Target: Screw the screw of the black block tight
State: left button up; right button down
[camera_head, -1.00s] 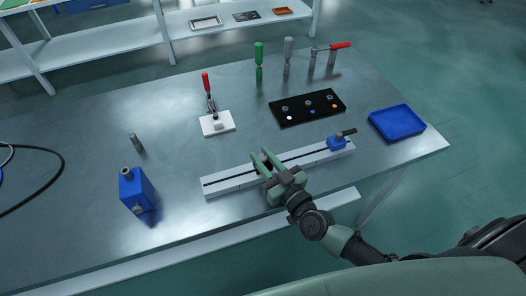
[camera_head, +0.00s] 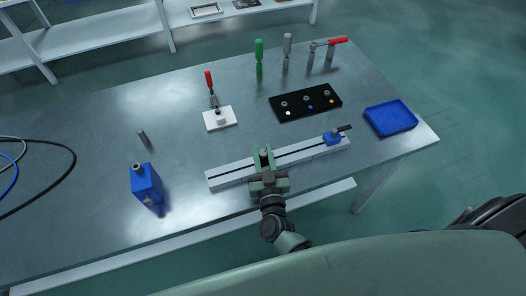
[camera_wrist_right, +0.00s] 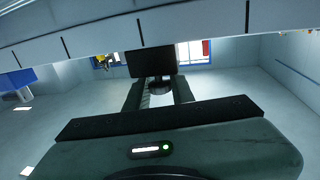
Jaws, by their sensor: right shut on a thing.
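The black block (camera_wrist_right: 152,62) sits at the rail's edge in the right wrist view. Its dark round screw (camera_wrist_right: 159,87) shows between the two fingers of my right gripper (camera_wrist_right: 158,94), which is shut on it. In the head view my right gripper (camera_head: 264,157) is at the middle of the pale slotted rail (camera_head: 228,174), coming from the near side, and it mostly hides the black block and the screw there. How tight the screw sits cannot be seen. My left gripper is not in view.
A small blue block with a dark lever (camera_head: 333,139) sits on the rail's right end. A black panel (camera_head: 300,112), blue tray (camera_head: 391,119), white plate with red-handled clamp (camera_head: 219,119) and blue box (camera_head: 146,183) stand around. The table left of the rail is mostly clear.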

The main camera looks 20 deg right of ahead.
jog(key=c, duration=1.2)
grip_release()
jog(key=shift+s+a+b, duration=0.2)
jog(key=shift+s+b, duration=0.05)
jog(key=shift+s, duration=1.05)
jog(key=shift+s+a+b, duration=0.2)
jog(key=shift+s+a, duration=0.05)
jog(key=shift+s, duration=1)
jog(key=shift+s+a+b, duration=0.2)
jog(key=shift+s+b, duration=0.05)
jog(key=shift+s, duration=1.05)
